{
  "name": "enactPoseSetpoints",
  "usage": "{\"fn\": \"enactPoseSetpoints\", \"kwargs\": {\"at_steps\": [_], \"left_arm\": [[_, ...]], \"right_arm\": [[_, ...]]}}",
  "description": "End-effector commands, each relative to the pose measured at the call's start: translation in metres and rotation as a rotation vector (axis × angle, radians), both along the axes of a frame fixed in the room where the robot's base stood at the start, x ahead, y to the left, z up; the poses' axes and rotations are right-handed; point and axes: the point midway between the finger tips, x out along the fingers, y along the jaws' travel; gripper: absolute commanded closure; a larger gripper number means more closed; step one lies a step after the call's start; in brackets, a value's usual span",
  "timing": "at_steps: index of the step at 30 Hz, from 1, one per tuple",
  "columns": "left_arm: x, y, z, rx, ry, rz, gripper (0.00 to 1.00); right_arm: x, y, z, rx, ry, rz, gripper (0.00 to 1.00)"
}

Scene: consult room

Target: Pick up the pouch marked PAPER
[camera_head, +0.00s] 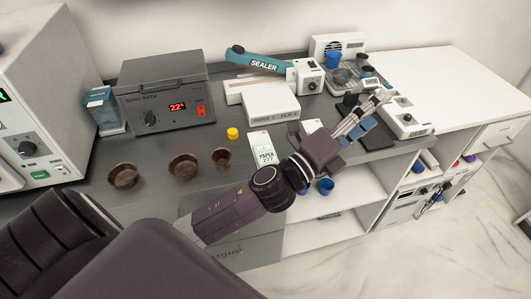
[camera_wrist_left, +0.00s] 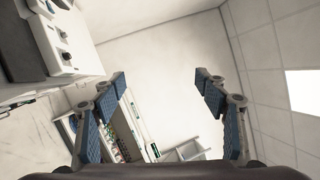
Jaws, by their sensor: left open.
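The pouch marked PAPER (camera_head: 263,149) is a small white packet with dark green print. It lies on the dark grey counter near its front edge in the head view. My left arm passes just to the right of it. A second pale packet (camera_head: 311,127) lies partly hidden behind my wrist. My left gripper (camera_head: 378,107) is to the right of the pouch and points away from it. In the left wrist view its two fingers (camera_wrist_left: 162,95) are spread wide, with nothing between them. The pouch is not in that view. My right gripper is not in view.
A sonic bath (camera_head: 165,92), a teal sealer (camera_head: 262,63) and a white device (camera_head: 408,118) stand on the counter.

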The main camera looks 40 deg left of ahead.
Motion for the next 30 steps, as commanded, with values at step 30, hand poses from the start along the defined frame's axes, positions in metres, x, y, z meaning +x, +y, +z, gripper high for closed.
{"fn": "enactPoseSetpoints", "kwargs": {"at_steps": [30], "left_arm": [[-0.045,0.175,-0.16,2.29,-1.166,-1.701,0.33]], "right_arm": [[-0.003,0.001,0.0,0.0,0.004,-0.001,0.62]]}}
